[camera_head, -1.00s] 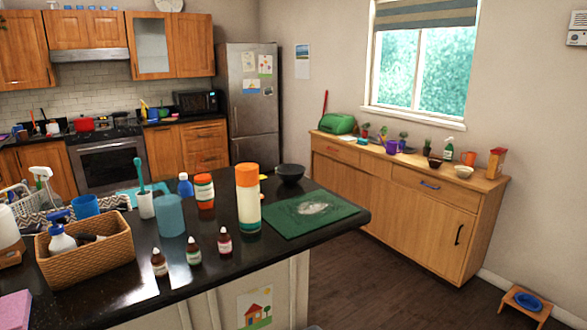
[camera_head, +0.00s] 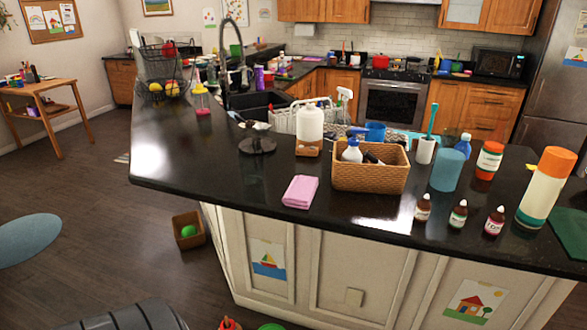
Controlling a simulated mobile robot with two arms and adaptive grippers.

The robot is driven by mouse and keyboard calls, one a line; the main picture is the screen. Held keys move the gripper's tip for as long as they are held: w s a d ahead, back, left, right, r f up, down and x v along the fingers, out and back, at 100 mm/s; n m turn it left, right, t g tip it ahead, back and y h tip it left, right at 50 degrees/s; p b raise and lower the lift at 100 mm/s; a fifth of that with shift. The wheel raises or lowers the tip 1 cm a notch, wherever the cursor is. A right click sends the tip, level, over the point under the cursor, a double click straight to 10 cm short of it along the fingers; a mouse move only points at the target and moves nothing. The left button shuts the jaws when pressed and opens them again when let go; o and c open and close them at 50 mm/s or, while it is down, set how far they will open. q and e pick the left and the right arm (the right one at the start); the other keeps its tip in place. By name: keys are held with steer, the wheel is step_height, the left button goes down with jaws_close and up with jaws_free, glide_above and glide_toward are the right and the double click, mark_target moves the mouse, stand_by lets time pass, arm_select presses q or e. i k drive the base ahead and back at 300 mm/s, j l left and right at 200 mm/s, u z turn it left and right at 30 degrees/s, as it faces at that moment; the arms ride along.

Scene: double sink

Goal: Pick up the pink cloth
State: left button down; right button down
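The pink cloth (camera_head: 300,192) lies folded and flat on the black countertop (camera_head: 240,200), near its front edge and left of a wicker basket. Nothing covers it. Neither of my grippers shows in the head view, so I cannot see whether they are open or shut.
The wicker basket (camera_head: 371,178) holds a spray bottle and other items. A white bottle (camera_head: 309,125) stands behind the cloth, and a black stand (camera_head: 257,145) is to its left. Small dropper bottles (camera_head: 458,214) stand to the right. The counter left of the cloth is clear.

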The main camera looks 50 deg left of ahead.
mark_target(301, 192)
steer(key=u, duration=1.5)
